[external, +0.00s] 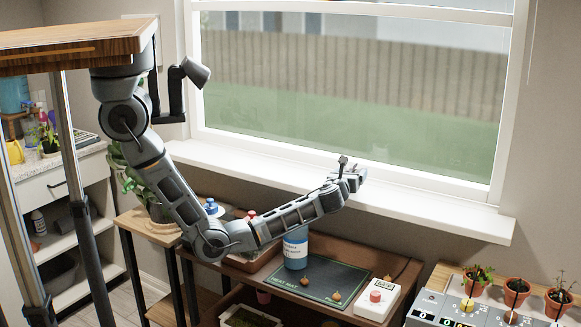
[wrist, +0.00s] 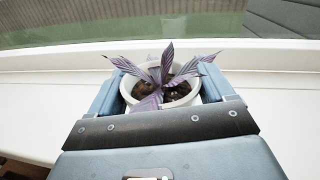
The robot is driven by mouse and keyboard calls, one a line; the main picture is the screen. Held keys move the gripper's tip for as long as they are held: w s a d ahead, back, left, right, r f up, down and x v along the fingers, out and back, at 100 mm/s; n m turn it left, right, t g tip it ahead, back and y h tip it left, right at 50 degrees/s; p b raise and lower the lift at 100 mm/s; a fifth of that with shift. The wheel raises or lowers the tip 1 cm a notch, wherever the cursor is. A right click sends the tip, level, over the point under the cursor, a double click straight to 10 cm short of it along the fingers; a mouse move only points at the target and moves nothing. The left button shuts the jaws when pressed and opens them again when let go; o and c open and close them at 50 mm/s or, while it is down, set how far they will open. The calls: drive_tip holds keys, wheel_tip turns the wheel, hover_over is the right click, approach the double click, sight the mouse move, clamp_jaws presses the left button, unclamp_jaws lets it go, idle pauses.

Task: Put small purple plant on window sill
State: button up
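The small purple plant (wrist: 158,72), with striped purple leaves in a white round pot (wrist: 128,90), sits between the fingers of my gripper (wrist: 160,92) in the wrist view. The fingers lie close against both sides of the pot, and my gripper looks shut on it. The white window sill (wrist: 45,105) spreads around and beyond the pot. In the external view my gripper (external: 352,176) is at the sill (external: 430,205), right of its middle. I cannot make out the plant there. Whether the pot's bottom touches the sill is hidden.
The window (external: 340,100) rises behind the sill, which looks bare on both sides of my gripper. Below stands a brown table with a blue bottle (external: 295,250), a dark mat (external: 320,283) and a white box with a red button (external: 377,300). Potted seedlings (external: 516,290) stand at right.

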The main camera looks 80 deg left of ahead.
drive_tip(key=o, duration=0.3)
drive_tip(key=shift+r, duration=0.3)
drive_tip(key=b+v, duration=0.1)
drive_tip(key=v, duration=1.1)
drive_tip(key=shift+f, duration=0.15)
